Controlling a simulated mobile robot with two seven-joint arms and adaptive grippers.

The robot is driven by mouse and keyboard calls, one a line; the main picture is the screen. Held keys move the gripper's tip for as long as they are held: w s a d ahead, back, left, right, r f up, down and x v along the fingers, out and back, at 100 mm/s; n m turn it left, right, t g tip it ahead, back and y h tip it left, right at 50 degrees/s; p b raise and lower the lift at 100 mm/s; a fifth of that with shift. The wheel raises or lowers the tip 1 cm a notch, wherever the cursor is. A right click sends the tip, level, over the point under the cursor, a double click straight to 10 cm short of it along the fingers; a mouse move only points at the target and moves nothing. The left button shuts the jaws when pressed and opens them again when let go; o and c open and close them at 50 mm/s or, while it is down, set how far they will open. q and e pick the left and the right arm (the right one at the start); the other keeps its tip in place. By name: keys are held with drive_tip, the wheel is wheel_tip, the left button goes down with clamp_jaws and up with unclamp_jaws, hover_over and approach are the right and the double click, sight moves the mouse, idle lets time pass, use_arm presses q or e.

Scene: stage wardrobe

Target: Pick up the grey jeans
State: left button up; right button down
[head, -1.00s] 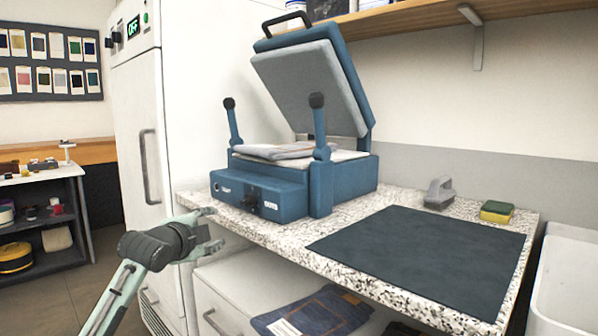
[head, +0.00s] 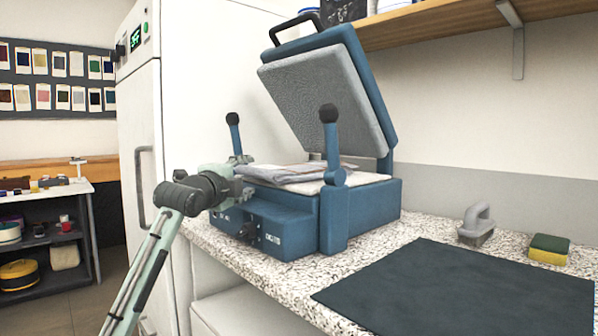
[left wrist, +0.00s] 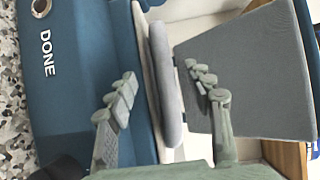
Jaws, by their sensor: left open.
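The grey jeans (head: 290,173) lie folded flat on the pale lower bed of the open blue press (head: 290,225). In the left wrist view the folded edge of the grey jeans (left wrist: 166,85) shows as a thick grey band between my fingers. My left gripper (head: 240,188) is open at the front left of the press, close to the jeans' near edge. In the left wrist view the fingers (left wrist: 160,82) stand on either side of that edge. I cannot tell whether they touch it. My right gripper is not in view.
The press's raised grey upper plate (head: 322,92) leans over the bed, with a black-knobbed post (head: 331,140) at the front right corner. A dark mat (head: 455,290), a grey-handled brush (head: 477,224) and a sponge (head: 549,249) are on the speckled counter. A white cabinet (head: 180,100) stands left.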

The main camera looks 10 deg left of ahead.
use_arm(q)
drive_tip(key=shift+w, duration=0.85)
drive_tip(key=shift+c, duration=0.5)
clamp_jaws()
drive_tip(key=shift+r, duration=0.15)
